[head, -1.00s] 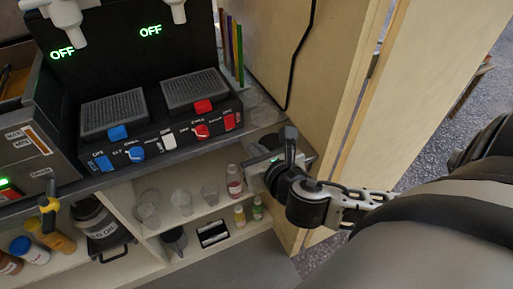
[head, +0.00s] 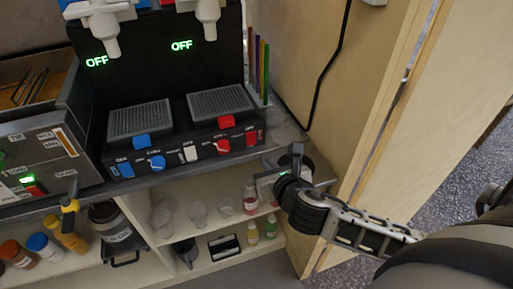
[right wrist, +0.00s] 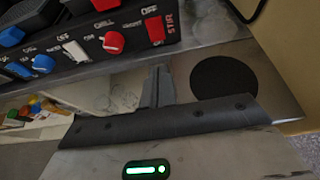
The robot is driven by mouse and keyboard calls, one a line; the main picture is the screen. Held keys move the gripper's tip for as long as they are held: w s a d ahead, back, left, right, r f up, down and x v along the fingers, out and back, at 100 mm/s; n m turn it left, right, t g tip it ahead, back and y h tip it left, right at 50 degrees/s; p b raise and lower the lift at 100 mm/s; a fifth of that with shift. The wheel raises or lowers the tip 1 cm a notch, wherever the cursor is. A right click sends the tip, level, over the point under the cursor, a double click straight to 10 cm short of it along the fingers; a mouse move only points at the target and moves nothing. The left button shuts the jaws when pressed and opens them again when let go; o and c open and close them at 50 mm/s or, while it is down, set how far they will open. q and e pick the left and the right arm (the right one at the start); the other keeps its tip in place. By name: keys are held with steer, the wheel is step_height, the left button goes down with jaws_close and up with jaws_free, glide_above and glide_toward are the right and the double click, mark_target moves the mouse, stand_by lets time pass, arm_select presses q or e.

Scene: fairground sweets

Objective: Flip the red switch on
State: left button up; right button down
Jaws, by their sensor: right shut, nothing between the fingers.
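The red switch (head: 251,138) sits at the right end of the black drink machine's front panel (head: 175,152). In the right wrist view the red switch (right wrist: 155,29) is beside the word STIR, right of a red knob (right wrist: 113,42). My right gripper (head: 270,163) is in front of and below the panel's right end, over the counter edge. In the right wrist view its narrow shut fingers (right wrist: 159,72) point toward the switch, apart from it, with nothing between them. My left gripper is out of view.
Blue (head: 124,170) and white (head: 190,153) switches and a blue knob (head: 157,162) share the panel. Both displays read OFF. A dark disc (right wrist: 224,77) lies on the counter right of the fingers. A wooden wall (head: 370,100) stands at right. Cups and bottles fill the shelf below.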

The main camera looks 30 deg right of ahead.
mark_target(252, 144)
steer(key=x, duration=0.5)
steer(key=r+x, duration=0.1)
steer(key=x, duration=0.2)
steer(key=shift+w, duration=0.15)
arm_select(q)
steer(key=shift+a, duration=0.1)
arm_select(e)
steer(key=shift+w+d+f, duration=0.1)
steer(key=shift+w+d, duration=0.05)
steer(key=shift+w, duration=0.45)
